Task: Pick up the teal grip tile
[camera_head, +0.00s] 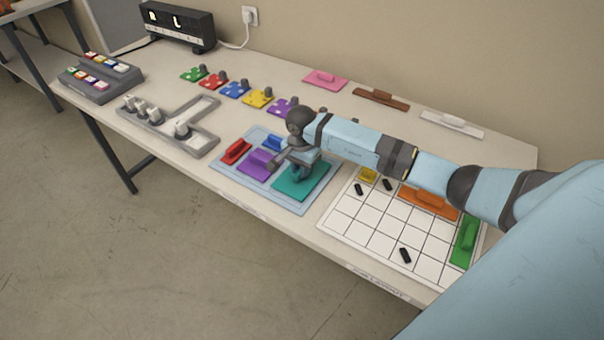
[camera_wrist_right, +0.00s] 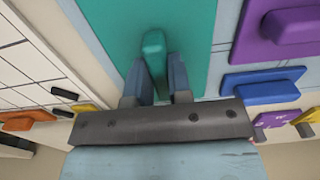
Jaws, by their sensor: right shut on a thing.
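The teal grip tile (camera_head: 309,183) lies on the light blue tray (camera_head: 298,207), at its right end in the head view. My right gripper (camera_head: 300,172) reaches down over it from the right. In the right wrist view the gripper (camera_wrist_right: 155,75) has a finger on each side of the tile's raised teal handle (camera_wrist_right: 154,55) and is shut on it. The tile (camera_wrist_right: 190,30) fills the top middle of that view. Whether it is lifted off the tray, I cannot tell. My left gripper is not in view.
Red (camera_head: 236,151), purple (camera_head: 257,162) and blue (camera_head: 274,142) tiles share the tray. A white grid board (camera_head: 380,222) with orange (camera_head: 430,203), green (camera_head: 466,240) and yellow (camera_head: 368,174) tiles and small black pieces stands to the right.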

